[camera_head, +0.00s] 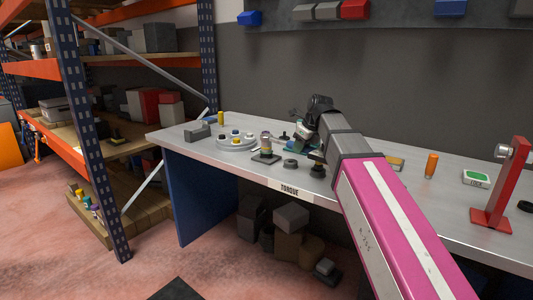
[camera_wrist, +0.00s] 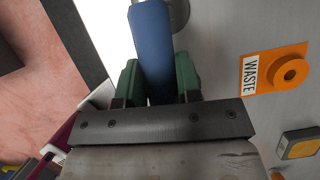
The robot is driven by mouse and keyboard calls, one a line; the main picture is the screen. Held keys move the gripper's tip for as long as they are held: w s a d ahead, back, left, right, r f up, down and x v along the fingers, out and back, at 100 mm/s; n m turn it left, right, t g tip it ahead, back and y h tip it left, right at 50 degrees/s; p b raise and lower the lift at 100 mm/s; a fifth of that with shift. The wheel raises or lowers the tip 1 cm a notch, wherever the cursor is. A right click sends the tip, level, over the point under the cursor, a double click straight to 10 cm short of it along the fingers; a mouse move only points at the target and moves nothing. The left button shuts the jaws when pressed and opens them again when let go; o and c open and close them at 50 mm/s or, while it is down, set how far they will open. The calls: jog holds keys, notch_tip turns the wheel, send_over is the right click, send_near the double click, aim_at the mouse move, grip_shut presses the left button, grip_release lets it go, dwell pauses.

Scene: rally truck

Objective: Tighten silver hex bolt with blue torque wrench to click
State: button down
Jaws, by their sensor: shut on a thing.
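A blue bar (camera_wrist: 152,45), which looks like the torque wrench's handle, stands between the green fingers of my gripper (camera_wrist: 157,68) in the wrist view. The fingers are shut on it, one on each side. Its far end runs out of the top of that view. In the head view my gripper (camera_head: 297,143) is low over the middle of the workbench, partly hidden by my wrist, and the wrench cannot be made out there. A small fixture (camera_head: 265,156) with an upright post stands left of my gripper. I cannot make out a silver hex bolt for certain.
The grey bench (camera_head: 400,204) bears a "TORQUE" label at its front edge. A round tray (camera_head: 237,148) of coloured pieces stands left, an orange-handled tool (camera_head: 431,165) and red stand (camera_head: 491,218) right. An orange "WASTE" piece (camera_wrist: 262,82) lies right in the wrist view.

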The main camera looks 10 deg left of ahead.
jog(key=shift+s+a, duration=0.2)
jog(key=shift+s, duration=0.05)
jog(key=shift+w+d+n, duration=0.4)
jog(key=shift+w, duration=0.45)
dwell(1.0)
jog(key=c, duration=1.3)
grip_release()
jog(key=shift+c, duration=0.2)
grip_shut()
jog(key=shift+w+d, duration=0.2)
jog(key=shift+w, duration=0.05)
